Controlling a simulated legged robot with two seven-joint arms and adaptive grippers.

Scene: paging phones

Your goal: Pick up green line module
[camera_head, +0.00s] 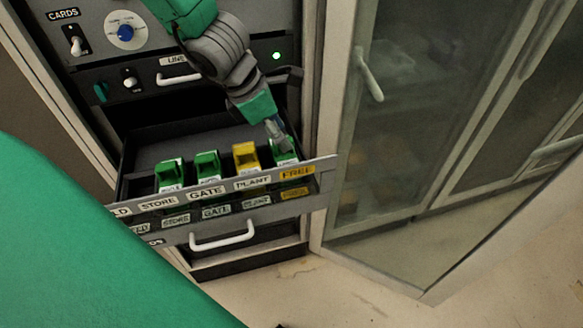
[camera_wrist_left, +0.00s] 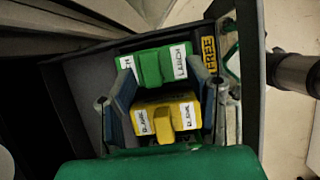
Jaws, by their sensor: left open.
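A green module (camera_head: 285,150) stands in the open drawer at its right end, behind the FREE label. In the left wrist view this green module (camera_wrist_left: 152,65) has white labels at its ends, one reading something like "LARCH". My left gripper (camera_head: 277,130) is low over it and partly hides it. In the left wrist view the open fingers (camera_wrist_left: 163,66) have their tips near the two ends of the green module; I cannot tell whether they touch. A yellow module (camera_head: 245,156) sits beside it, also between the fingers lower in the wrist view (camera_wrist_left: 165,118). My right gripper is not in view.
Two more green modules stand to the left, behind STORE (camera_head: 170,176) and GATE (camera_head: 207,165). The drawer's labelled front (camera_head: 225,190) rises before them. A lower drawer has a white handle (camera_head: 222,237). A glass-doored cabinet (camera_head: 420,130) stands close on the right.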

